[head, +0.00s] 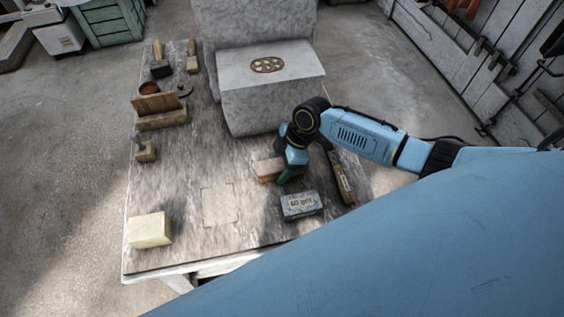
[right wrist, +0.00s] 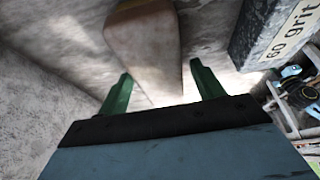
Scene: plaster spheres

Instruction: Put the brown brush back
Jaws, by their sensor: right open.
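The brown brush, seen as a light brown wooden block (head: 267,170), lies on the worktable (head: 190,240), partly hidden by my right gripper. My right gripper (head: 283,180) is low over the table at its right side. In the right wrist view, a brown wooden piece with a rounded end (right wrist: 145,45) appears beyond and between the two green fingers of my right gripper (right wrist: 160,85). The fingers are apart; I cannot tell whether they touch it. A faint rectangular outline (head: 218,205) marks bare tabletop to the left. My left gripper is not in view.
A grey 60 grit block (head: 302,206) stands close in front of my right gripper, and a long brown tool (head: 342,178) lies to its right. A cream block (head: 149,230) sits front left. A big plaster block (head: 270,95) stands behind. Small tools line the left edge.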

